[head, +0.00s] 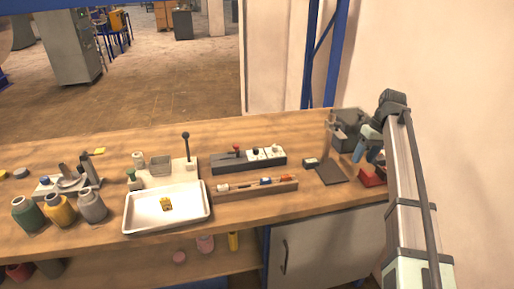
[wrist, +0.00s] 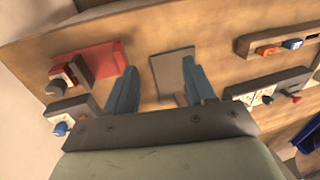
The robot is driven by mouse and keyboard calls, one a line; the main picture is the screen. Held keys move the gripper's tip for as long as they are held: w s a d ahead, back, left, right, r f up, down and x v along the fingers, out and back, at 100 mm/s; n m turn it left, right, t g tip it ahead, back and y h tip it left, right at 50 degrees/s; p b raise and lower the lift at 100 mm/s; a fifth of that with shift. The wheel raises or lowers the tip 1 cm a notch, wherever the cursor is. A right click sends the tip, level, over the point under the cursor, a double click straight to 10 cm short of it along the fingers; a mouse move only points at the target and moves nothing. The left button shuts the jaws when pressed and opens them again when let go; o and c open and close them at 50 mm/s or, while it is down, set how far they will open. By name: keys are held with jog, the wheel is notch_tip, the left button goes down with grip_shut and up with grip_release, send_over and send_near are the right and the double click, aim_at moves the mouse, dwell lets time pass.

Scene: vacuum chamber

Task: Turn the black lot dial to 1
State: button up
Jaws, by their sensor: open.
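A black dial (head: 256,152) sits on a white plate in the middle of the long dark panel (head: 228,165) on the bench. In the wrist view the same panel is at the right edge, with a dark dial (wrist: 267,99) on its white plate. Its numbers are too small to read. Another dark knob (wrist: 58,84) is on the red block (wrist: 102,60) at the left of the wrist view; I cannot tell which is the lot dial. My gripper (wrist: 160,90) is open and empty. It hangs over the bench's right end, right of the panel (head: 368,145).
A dark stand plate (wrist: 172,72) lies below my fingers. A box with a blue knob (wrist: 61,128) is beside the red block. A wooden holder (head: 240,193) lies before the panel; a white tray (head: 135,226) and a black-knobbed lever (head: 186,145) stand left.

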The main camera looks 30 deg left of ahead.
jog(key=a+r, duration=0.3)
jog(key=r, duration=0.1)
jog(key=w+a+r+y, duration=0.1)
jog(key=a+r, duration=0.2)
jog(key=r, duration=0.1)
jog(key=w+a+r+n+y, duration=0.1)
jog(key=a+r, duration=0.2)
jog(key=r, duration=0.1)
jog(key=shift+a, duration=0.4)
jog(key=a+r+y, duration=0.1)
jog(key=a+r, duration=0.2)
jog(key=a, duration=0.3)
jog(key=m+t+h, duration=0.2)
jog(key=m+h, duration=0.3)
jog(key=m, duration=0.1)
send_over(256, 148)
notch_tip(256, 148, down, 9)
notch_tip(256, 148, down, 14)
jog(key=shift+r, duration=0.25)
jog(key=shift+c, duration=0.3)
grip_shut()
